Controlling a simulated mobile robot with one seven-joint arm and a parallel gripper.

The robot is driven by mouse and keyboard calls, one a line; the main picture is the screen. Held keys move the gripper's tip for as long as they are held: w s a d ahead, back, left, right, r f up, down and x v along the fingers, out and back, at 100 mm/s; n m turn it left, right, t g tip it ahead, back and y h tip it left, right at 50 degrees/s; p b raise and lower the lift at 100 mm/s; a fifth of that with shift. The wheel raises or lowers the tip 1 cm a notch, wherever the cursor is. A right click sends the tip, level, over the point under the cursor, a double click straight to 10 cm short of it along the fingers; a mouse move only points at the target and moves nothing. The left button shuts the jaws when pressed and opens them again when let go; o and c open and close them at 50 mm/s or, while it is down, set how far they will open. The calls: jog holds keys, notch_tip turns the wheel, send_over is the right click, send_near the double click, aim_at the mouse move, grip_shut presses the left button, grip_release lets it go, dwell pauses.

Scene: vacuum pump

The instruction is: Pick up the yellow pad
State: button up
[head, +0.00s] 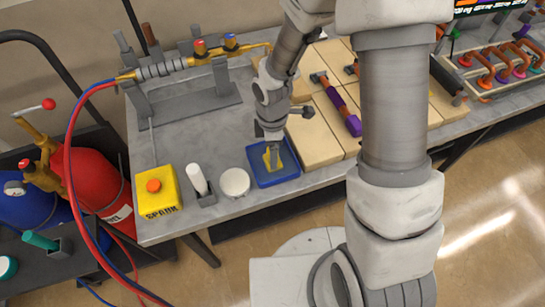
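A yellow pad (268,160) shows as a small yellow patch inside a shallow blue tray (289,178) near the front edge of the grey workbench. My gripper (272,148) points down over the tray, with its fingertips at the pad. The gripper partly hides the pad. The view is too small to tell whether the fingers touch or grip it, or how far apart they are.
Left of the tray stand a round white tub (234,182), a white stick in a grey holder (198,180) and a yellow box with an orange knob (157,192). Light wooden blocks (315,140) and a purple-handled tool (342,112) lie to the right.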

jog(key=shift+c, duration=0.3)
grip_shut()
jog(key=shift+r, duration=0.15)
